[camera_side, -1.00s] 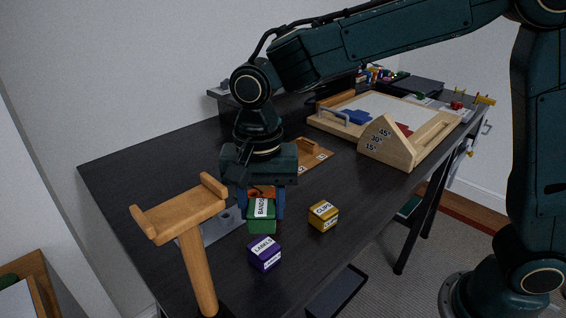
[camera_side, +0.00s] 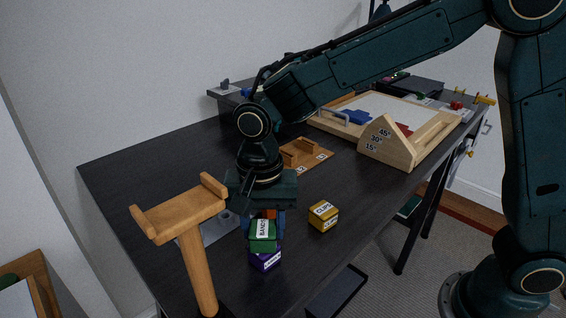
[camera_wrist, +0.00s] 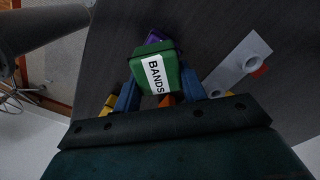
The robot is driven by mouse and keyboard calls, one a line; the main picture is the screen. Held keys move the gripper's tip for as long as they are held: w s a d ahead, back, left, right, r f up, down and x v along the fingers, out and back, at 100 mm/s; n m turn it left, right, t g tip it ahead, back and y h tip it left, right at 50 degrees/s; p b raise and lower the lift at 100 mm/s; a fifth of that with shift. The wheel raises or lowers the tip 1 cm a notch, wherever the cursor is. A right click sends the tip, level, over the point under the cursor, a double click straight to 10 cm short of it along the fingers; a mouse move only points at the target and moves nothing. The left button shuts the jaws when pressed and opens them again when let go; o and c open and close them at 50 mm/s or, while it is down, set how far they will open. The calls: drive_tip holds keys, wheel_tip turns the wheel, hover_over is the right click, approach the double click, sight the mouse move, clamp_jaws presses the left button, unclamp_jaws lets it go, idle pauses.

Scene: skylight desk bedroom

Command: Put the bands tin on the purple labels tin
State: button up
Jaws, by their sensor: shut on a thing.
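The green bands tin (camera_side: 263,236) is held in my gripper (camera_side: 263,222), which is shut on it with blue fingers at its sides. In the side view it is right above the purple labels tin (camera_side: 265,261) and covers that tin's top. Whether the two touch I cannot tell. In the wrist view the bands tin (camera_wrist: 154,72) sits between the fingers (camera_wrist: 160,97), its white label facing the camera. A strip of the purple labels tin (camera_wrist: 156,36) shows behind it.
A yellow clips tin (camera_side: 323,216) stands to the right. A wooden T-shaped stand (camera_side: 190,225) rises close on the left, beside a grey plate with holes (camera_wrist: 238,62). A wooden angled board (camera_side: 395,142) lies further back. The desk between is clear.

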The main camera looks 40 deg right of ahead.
sight(264, 222)
drive_tip(key=shift+f, duration=0.15)
drive_tip(key=o, duration=1)
wheel_tip(264, 222, up, 12)
drive_tip(key=shift+r, duration=0.15)
drive_tip(key=shift+d, duration=0.1)
idle(0.5)
